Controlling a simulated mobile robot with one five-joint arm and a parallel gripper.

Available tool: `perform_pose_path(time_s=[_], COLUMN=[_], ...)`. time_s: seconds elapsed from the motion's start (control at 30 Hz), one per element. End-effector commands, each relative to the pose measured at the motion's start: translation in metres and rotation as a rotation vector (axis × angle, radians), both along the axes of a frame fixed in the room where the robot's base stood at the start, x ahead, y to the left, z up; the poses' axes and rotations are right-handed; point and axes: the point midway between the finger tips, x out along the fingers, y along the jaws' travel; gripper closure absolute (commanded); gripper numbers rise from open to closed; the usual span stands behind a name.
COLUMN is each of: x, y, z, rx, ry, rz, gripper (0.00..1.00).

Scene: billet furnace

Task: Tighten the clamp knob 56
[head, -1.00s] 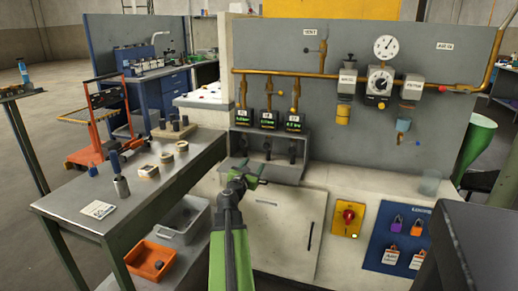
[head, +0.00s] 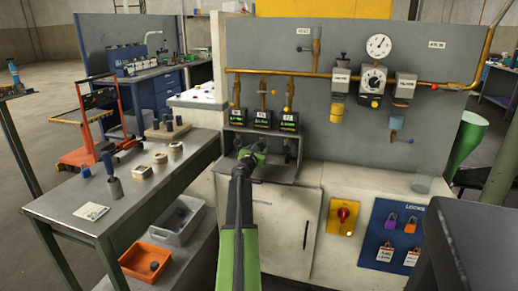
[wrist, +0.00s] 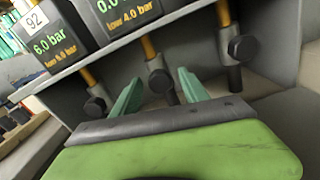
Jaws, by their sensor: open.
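Three dark round knobs on posts stand in a grey open-fronted box under three pressure displays. In the wrist view they are the left knob (wrist: 95,106), the middle knob (wrist: 160,82) and the right knob (wrist: 231,50). No number 56 is readable on any of them. A tag reading 92 (wrist: 34,20) sits above the left display (wrist: 55,45), which shows 6.0 bar. My gripper (wrist: 159,77) is open and empty, its green fingers on either side of the middle knob in the picture. Contact cannot be told. In the head view my gripper (head: 251,154) covers part of the box.
The grey box (head: 276,178) has side walls and a top close around my fingers. A steel table (head: 140,205) with several small parts is at left. A yellow switch plate (head: 342,216) and a blue lockout board (head: 390,228) are at right. Brass pipes (head: 290,73) run above.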

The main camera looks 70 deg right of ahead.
Motion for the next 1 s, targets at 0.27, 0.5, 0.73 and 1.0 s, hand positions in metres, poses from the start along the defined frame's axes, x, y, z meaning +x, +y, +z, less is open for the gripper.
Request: perform_pose_path(time_s=[0.27, 0.5, 0.73, 1.0], x=[0.0005, 0.0009, 0.0012, 0.0015], y=[-0.0004, -0.0001, 0.0003, 0.0004], z=[0.0, 0.0, -0.0001, -0.0001], rx=[0.0, 0.0, 0.0, 0.002], ry=[0.0, 0.0, 0.0, -0.037], rz=[0.001, 0.001, 0.001, 0.001], gripper=[0.52, 0.83, 1.0, 1.0])
